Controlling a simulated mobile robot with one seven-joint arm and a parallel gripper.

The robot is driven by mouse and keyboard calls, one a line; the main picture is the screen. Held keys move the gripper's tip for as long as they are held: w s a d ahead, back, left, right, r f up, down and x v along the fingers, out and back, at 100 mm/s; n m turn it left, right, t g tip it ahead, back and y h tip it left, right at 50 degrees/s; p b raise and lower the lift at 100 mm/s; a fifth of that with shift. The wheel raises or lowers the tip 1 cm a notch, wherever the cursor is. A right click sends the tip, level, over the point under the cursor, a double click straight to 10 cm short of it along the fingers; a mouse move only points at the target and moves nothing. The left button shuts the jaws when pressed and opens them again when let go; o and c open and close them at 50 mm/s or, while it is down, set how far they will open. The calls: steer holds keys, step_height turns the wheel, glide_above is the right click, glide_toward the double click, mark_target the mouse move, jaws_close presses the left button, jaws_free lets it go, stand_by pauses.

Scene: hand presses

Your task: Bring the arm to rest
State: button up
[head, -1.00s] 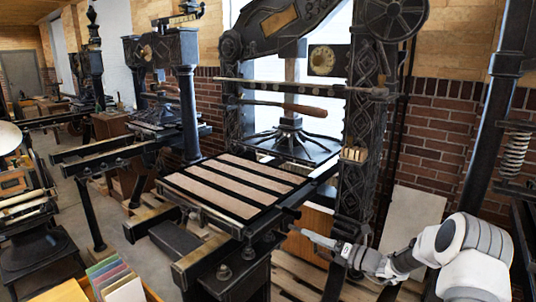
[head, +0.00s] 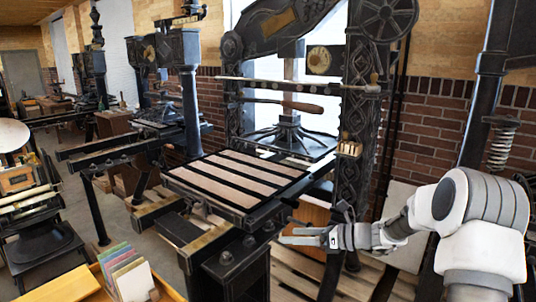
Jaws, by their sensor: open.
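My arm (head: 470,215) reaches in from the lower right in the head view, white and grey with a bent elbow. My gripper (head: 290,237) points left, its fingers apart, with nothing seen between them. It is in front of the right side of the hand press (head: 352,120), near the right front corner of the press bed (head: 232,182). I cannot tell from this view whether the fingers touch the press.
Another press (head: 190,90) stands behind to the left. A wooden box (head: 165,285) with coloured folders (head: 122,270) is at the lower left. A dark column with a spring (head: 500,150) is at the right. Wooden pallets (head: 345,285) lie below my arm.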

steer(key=s+a+r+n+g+h, duration=0.2)
steer(key=s+r+n+h, duration=0.15)
steer(key=s+n, duration=0.45)
steer(key=s+a+r+n+g+h, duration=0.1)
steer(key=s+r+n+g+h, duration=0.25)
steer(key=s, duration=0.55)
steer(key=s+d+r+n+t+h, duration=0.2)
steer(key=s+d+n+h, duration=0.1)
steer(key=s+n, duration=0.4)
steer(key=s+d+r+n+t+h, duration=0.3)
steer(key=s+d+n, duration=0.3)
steer(key=s, duration=0.5)
steer(key=shift+s+n+h, duration=0.4)
steer(key=shift+n, duration=0.65)
